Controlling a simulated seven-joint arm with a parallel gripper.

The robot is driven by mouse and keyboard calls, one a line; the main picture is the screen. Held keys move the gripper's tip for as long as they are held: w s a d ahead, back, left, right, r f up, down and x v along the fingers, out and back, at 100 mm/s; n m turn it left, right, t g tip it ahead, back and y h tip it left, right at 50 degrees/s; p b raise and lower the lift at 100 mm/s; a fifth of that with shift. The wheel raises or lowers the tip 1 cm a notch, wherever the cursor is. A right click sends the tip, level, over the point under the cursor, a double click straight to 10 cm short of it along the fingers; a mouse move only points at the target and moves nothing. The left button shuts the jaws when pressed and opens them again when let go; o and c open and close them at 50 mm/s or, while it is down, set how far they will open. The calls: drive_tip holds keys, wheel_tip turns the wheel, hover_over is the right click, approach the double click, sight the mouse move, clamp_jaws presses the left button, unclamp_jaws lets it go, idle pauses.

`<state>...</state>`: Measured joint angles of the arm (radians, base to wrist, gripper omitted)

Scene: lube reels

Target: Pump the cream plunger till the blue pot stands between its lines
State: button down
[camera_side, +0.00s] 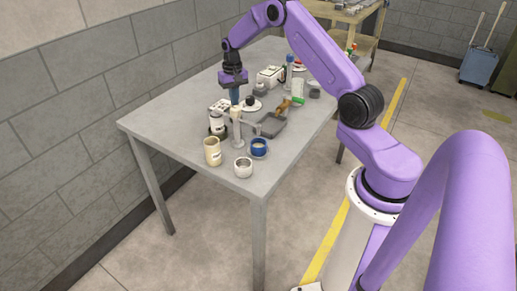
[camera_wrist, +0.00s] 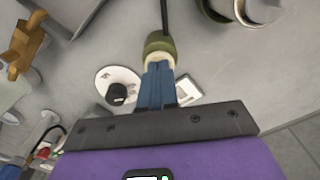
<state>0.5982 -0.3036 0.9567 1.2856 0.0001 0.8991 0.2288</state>
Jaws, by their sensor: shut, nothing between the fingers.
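The cream plunger (camera_side: 236,113) stands upright on a slim pump on the table. My gripper (camera_side: 235,102) is shut and empty, with its blue fingers pointing down right over the plunger's top. In the wrist view the fingertips (camera_wrist: 158,68) overlap a cream and olive round top (camera_wrist: 159,45); I cannot tell whether they touch it. A thin dark rod runs from that top. The blue pot (camera_side: 259,151) stands near the table's front corner, to the right of the pump and below its spout side. Its fill level and lines are too small to read.
A cream pot (camera_side: 212,153) and a pale grey pot (camera_side: 243,169) stand near the blue pot. A grey tray (camera_side: 271,126), a white disc with a black knob (camera_side: 252,105) and other items crowd the table behind. The table's left side (camera_side: 165,120) is clear.

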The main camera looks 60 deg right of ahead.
drive_tip(key=shift+r, duration=3.5)
drive_tip(key=s+a+r+n, duration=0.3)
drive_tip(key=s+a, duration=0.1)
drive_tip(key=a, duration=0.4)
drive_tip(key=s+a+r+n, duration=0.25)
drive_tip(key=s+a, duration=0.25)
drive_tip(key=a, duration=0.3)
drive_tip(key=s+a+r+n, duration=0.2)
drive_tip(key=s+a+n, duration=0.15)
drive_tip(key=a, duration=0.45)
drive_tip(key=s+a+r+n, duration=0.2)
drive_tip(key=s+a+n, duration=0.25)
drive_tip(key=s, duration=0.85)
drive_tip(key=s+d+f+n, duration=0.1)
drive_tip(key=s+n, duration=0.4)
drive_tip(key=s, duration=1)
drive_tip(key=shift+d+f, duration=0.3)
drive_tip(key=shift+d, duration=0.05)
